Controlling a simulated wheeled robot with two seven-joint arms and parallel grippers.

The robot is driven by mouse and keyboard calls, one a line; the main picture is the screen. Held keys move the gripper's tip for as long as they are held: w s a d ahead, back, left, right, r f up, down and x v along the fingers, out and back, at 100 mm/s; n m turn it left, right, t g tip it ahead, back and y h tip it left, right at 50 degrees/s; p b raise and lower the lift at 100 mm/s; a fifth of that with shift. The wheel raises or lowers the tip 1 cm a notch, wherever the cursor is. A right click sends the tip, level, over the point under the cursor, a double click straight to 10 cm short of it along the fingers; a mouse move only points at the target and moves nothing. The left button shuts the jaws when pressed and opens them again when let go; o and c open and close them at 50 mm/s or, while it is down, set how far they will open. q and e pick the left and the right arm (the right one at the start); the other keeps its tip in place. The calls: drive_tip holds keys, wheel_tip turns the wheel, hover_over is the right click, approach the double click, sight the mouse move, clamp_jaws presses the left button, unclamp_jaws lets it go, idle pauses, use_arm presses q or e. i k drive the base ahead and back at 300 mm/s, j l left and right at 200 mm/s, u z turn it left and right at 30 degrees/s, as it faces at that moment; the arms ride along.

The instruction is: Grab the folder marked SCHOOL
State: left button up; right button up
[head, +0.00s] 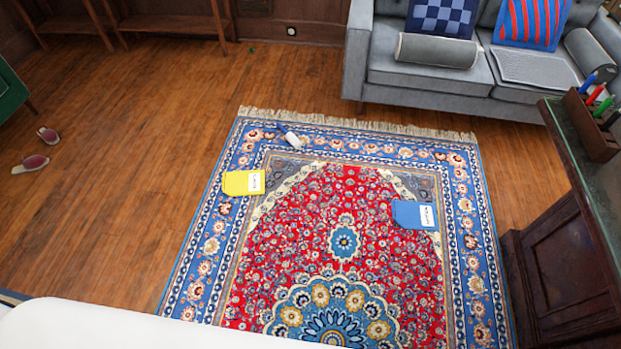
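Two folders lie flat on the patterned rug in the head view. A yellow folder (243,182) with a white label is on the left side of the rug. A blue folder (414,214) with a white label is on the right side. The writing on both labels is too small to read, so I cannot tell which is marked SCHOOL. Neither of my grippers is in view.
The red and blue rug (345,190) covers the middle floor. A grey sofa (430,75) stands at the back right. A dark cabinet (565,255) with a pen holder (592,125) is at the right. Slippers (31,163) lie left. A white cylinder (292,140) is on the rug.

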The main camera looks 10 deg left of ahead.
sight(251, 182)
drive_tip(key=i+j, duration=0.4)
drive_tip(key=j, duration=0.15)
drive_tip(key=i+j, duration=0.4)
drive_tip(key=j, duration=0.15)
drive_tip(key=i+j, duration=0.4)
drive_tip(key=j+u, duration=0.05)
drive_tip(key=j, duration=0.1)
